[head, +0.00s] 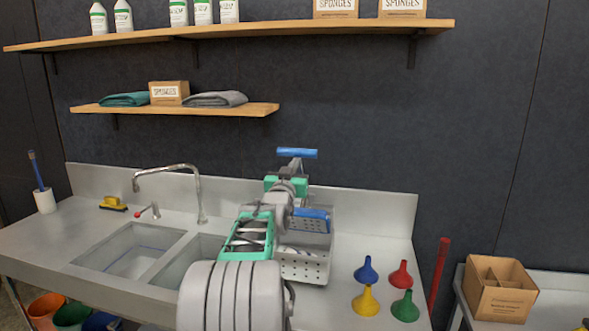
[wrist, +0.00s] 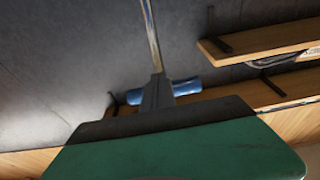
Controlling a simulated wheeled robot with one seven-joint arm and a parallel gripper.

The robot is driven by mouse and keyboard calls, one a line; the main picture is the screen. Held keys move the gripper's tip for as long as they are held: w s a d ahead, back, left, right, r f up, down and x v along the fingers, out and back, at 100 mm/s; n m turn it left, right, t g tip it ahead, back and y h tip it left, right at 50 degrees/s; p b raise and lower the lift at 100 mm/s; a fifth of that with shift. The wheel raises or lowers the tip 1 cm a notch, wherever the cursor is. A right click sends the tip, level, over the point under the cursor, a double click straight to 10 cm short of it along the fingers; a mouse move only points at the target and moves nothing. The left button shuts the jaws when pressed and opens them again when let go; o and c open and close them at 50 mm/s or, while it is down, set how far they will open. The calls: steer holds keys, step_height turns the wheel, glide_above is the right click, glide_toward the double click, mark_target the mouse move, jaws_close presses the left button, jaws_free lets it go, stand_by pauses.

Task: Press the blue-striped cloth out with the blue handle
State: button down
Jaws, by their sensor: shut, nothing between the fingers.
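The blue handle (head: 297,153) is a short bar above the perforated metal press box (head: 303,268). A blue plate (head: 312,214) sits at the box's upper part. My gripper (head: 295,166) is shut and empty just below the handle in the head view. In the wrist view, its dark fingers (wrist: 158,90) overlap the blue handle (wrist: 184,87); I cannot tell whether they touch it. A metal rod (wrist: 152,35) rises behind the fingers. A pale bit inside the box may be the blue-striped cloth; my arm and the box wall hide most of it.
A steel counter (head: 75,235) holds sinks and a faucet (head: 170,170) to the left. Red, blue, yellow and green funnels (head: 366,300) stand to the right. A wooden shelf (head: 175,108) is on the wall behind. A cardboard box (head: 500,290) stands at far right.

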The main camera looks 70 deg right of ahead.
steer(key=d+r+p, duration=0.1)
steer(key=r, duration=0.1)
steer(key=d+r+p, duration=0.2)
steer(key=w+d+r+p, duration=0.1)
steer(key=d+r, duration=0.1)
steer(key=shift+d, duration=0.2)
steer(key=shift+d+r+p, duration=0.1)
steer(key=shift+d+p, duration=0.2)
steer(key=shift+d, duration=0.1)
steer(key=r+p+x, duration=0.1)
steer(key=p+x, duration=0.3)
steer(key=x, duration=0.4)
steer(key=shift+a, duration=0.2)
